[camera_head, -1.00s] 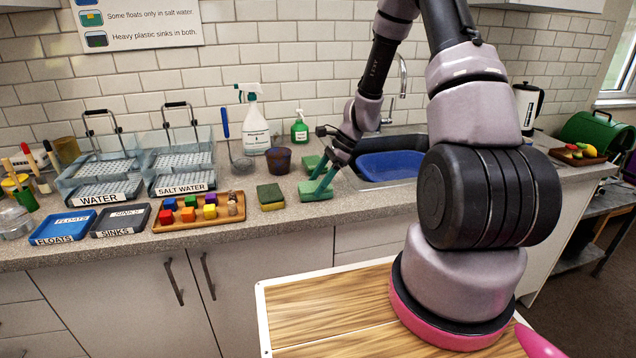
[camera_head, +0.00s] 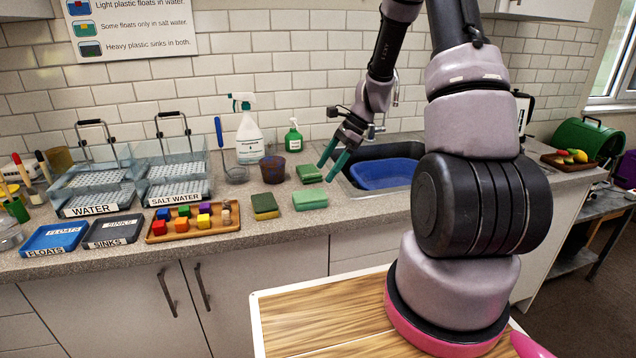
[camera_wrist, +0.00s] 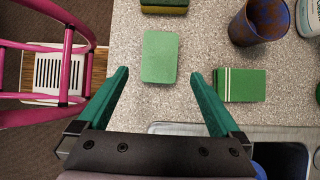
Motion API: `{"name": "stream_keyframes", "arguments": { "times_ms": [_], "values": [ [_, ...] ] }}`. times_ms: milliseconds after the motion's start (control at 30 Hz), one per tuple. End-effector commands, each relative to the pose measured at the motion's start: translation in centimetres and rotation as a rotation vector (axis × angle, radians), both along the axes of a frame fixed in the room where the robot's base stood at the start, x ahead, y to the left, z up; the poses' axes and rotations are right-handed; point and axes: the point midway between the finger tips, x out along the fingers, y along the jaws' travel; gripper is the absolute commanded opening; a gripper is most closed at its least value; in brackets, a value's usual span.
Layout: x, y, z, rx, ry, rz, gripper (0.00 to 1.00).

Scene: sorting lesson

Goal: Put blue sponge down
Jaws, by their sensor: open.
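No sponge that looks blue shows in either view. A light green sponge (camera_head: 310,199) lies flat on the counter, left of the sink; it also shows in the wrist view (camera_wrist: 160,56). My gripper (camera_head: 325,174) is open and empty, raised above the counter beside that sponge. In the wrist view, the teal fingers of my gripper (camera_wrist: 160,73) are spread wide, with the light green sponge below and between them, apart from both.
The sink with a blue basin (camera_head: 388,175) is to the right. A dark cup (camera_head: 272,170), a spray bottle (camera_head: 249,138) and a green soap bottle (camera_head: 293,138) stand behind. A wooden tray of coloured blocks (camera_head: 193,235) sits left. Little bare counter lies in front.

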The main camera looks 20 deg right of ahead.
Motion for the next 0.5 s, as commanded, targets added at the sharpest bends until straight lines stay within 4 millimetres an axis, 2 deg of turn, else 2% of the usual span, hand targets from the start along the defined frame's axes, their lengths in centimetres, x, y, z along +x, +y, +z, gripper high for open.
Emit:
{"name": "stream_keyframes", "arguments": {
  "times_ms": [133, 333, 433, 500],
  "values": [
    [0.1, -1.2, 1.9, -0.001, -0.003, 0.001, 1.0],
    [-0.2, -1.7, 3.9, -0.013, -0.025, 0.022, 1.0],
    [-1.0, -1.5, 6.7, -0.05, -0.091, 0.086, 1.0],
    [-1.9, -1.1, 9.4, -0.09, -0.161, 0.156, 1.0]
  ]
}}
